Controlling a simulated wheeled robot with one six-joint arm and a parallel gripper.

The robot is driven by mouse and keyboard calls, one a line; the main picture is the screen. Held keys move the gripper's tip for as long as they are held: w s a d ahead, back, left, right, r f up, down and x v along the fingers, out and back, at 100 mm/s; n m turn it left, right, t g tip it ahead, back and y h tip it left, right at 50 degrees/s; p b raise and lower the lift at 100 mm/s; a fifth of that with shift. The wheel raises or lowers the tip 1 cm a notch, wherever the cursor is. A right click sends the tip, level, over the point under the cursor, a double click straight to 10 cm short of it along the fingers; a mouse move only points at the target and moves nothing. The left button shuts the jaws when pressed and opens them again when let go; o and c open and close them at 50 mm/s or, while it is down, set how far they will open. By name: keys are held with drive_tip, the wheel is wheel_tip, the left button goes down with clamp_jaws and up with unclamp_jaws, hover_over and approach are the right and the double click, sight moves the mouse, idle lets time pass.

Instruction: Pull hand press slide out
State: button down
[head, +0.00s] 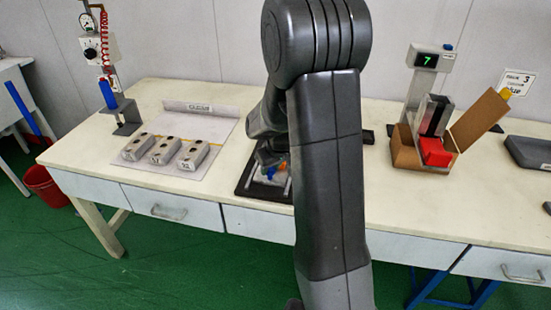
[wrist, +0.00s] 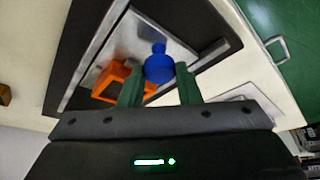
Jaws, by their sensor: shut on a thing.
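The hand press slide (wrist: 126,40) is a silver plate on a dark base (wrist: 205,22) in the wrist view. A round blue knob (wrist: 158,64) stands at the slide, with an orange part (wrist: 108,80) beside it to the left. My gripper (wrist: 159,72) has its two green fingers on either side of the blue knob, shut on it. In the head view my arm covers much of the press; part of its dark base (head: 243,188) and the blue knob (head: 271,172) show at the arm's left.
Several grey moulds (head: 165,150) stand on a light mat (head: 222,124) to the left. A dispenser stand (head: 128,116) is at the far left. An open cardboard box (head: 402,150) with a red part stands right. The table front between mat and press is clear.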

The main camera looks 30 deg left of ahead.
drive_tip(key=s, duration=0.3)
drive_tip(key=s+d, duration=0.1)
drive_tip(key=s, duration=0.1)
drive_tip(key=shift+s+d+b, duration=0.2)
drive_tip(key=shift+s+b, duration=0.15)
drive_tip(key=shift+s, duration=0.15)
drive_tip(key=shift+d+f, duration=0.1)
drive_tip(key=c, duration=1.5)
unclamp_jaws()
drive_tip(key=o, duration=0.4)
drive_tip(key=shift+s, duration=0.2)
drive_tip(key=shift+r, duration=0.2)
drive_tip(key=shift+r, duration=0.25)
drive_tip(key=p+v, duration=0.1)
drive_tip(key=v, duration=1.2)
drive_tip(key=shift+d, duration=0.1)
